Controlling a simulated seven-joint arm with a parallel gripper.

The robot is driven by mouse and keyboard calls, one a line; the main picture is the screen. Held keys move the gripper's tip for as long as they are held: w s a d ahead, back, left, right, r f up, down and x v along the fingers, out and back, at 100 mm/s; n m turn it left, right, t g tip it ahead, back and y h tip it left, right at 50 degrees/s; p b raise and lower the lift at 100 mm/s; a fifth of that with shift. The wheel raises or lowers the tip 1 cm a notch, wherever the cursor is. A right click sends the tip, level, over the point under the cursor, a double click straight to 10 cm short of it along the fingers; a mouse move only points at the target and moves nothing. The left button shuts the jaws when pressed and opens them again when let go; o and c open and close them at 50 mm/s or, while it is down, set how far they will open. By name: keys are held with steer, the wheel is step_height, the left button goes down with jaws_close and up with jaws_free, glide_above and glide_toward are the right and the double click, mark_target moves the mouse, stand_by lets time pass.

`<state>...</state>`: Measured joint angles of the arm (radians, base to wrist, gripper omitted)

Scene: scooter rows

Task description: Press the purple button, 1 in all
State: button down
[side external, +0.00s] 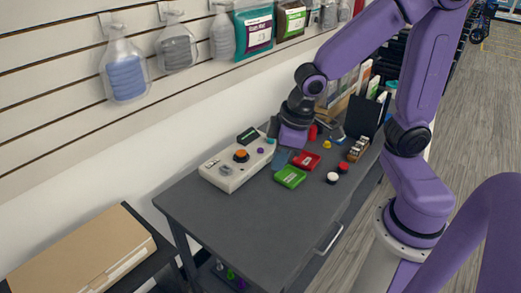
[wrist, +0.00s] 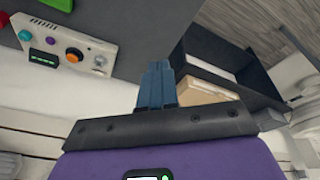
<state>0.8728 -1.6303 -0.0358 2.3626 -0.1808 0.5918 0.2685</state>
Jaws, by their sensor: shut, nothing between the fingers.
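The purple button (side external: 260,150) is a small round cap on the white control box (side external: 228,178), beside a larger orange knob (side external: 241,155). In the wrist view the purple button (wrist: 50,40) sits at the upper left, between a teal button (wrist: 25,35) and the orange knob (wrist: 74,54). My gripper (side external: 281,160) has blue fingers, shut and empty, to the right of the box in the side view. In the wrist view the fingertips (wrist: 158,66) are apart from the button. How high they are above the desk is hard to tell.
The control box stands on a grey desk (side external: 250,225) against the wall. The desk's front is clear.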

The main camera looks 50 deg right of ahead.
steer(key=w+d+f+m+t, duration=0.2)
steer(key=w+d+m, duration=0.15)
steer(key=w, duration=0.65)
steer(key=m+t, duration=0.5)
steer(key=m, duration=0.7)
glide_above(263, 149)
step_height(263, 149, down, 12)
steer(key=shift+f, duration=0.15)
steer(key=shift+a+f+n, duration=0.1)
steer(key=shift+n, duration=0.15)
steer(key=shift+f, duration=4.3)
steer(key=shift+f, duration=0.15)
steer(key=shift+f, duration=0.25)
